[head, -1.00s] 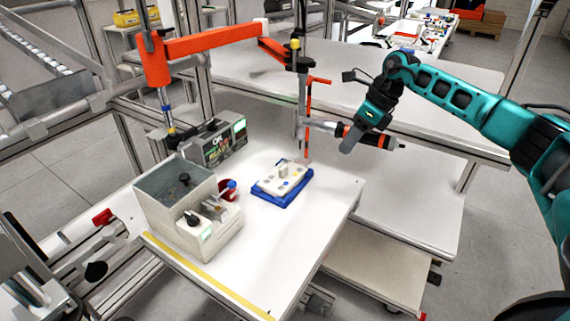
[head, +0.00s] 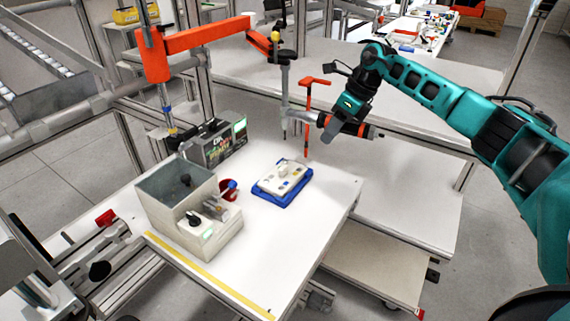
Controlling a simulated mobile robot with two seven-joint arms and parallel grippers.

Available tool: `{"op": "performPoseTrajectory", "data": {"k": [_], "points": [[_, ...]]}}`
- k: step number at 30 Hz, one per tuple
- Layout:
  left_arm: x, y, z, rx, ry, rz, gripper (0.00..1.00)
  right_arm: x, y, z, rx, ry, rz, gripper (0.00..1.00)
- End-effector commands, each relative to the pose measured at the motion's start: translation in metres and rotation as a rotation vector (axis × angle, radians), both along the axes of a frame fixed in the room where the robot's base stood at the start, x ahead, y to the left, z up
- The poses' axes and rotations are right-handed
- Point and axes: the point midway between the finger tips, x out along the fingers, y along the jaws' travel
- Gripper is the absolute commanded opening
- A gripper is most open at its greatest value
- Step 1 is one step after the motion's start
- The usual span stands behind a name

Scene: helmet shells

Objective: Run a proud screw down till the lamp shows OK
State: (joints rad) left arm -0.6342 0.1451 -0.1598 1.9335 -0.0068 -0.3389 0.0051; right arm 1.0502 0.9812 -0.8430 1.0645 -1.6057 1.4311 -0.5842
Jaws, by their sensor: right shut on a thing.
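My right gripper (head: 329,131) is shut on the orange and black handle (head: 355,129) of the screwdriver on the jointed arm. The driver's thin grey spindle (head: 285,118) hangs upright beside it, its tip above the back edge of the table. A pale part (head: 283,178) with small coloured spots lies on a blue tray (head: 290,200), below and left of the tip. Its screws are too small to make out. A controller box (head: 222,146) with a pale green lit panel stands behind. I cannot read its panel. My left gripper does not show.
The orange jointed arm (head: 205,42) reaches across from the left. A grey bin (head: 172,190), a box with a black knob (head: 206,228) and a red cup (head: 226,192) stand left of the tray. The white table (head: 275,243) is bare in front of the tray.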

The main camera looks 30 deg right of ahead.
Motion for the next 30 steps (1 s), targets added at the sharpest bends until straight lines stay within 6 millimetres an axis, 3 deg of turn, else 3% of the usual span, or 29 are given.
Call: {"op": "performPoseTrajectory", "data": {"k": [19, 30], "points": [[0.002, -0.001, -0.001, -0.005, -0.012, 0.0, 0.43, -0.001, 0.0, -0.013, -0.001, 0.003, 0.0, 0.0], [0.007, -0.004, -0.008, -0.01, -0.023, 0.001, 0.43, -0.001, 0.0, -0.034, -0.001, 0.004, 0.0, 0.0]]}}
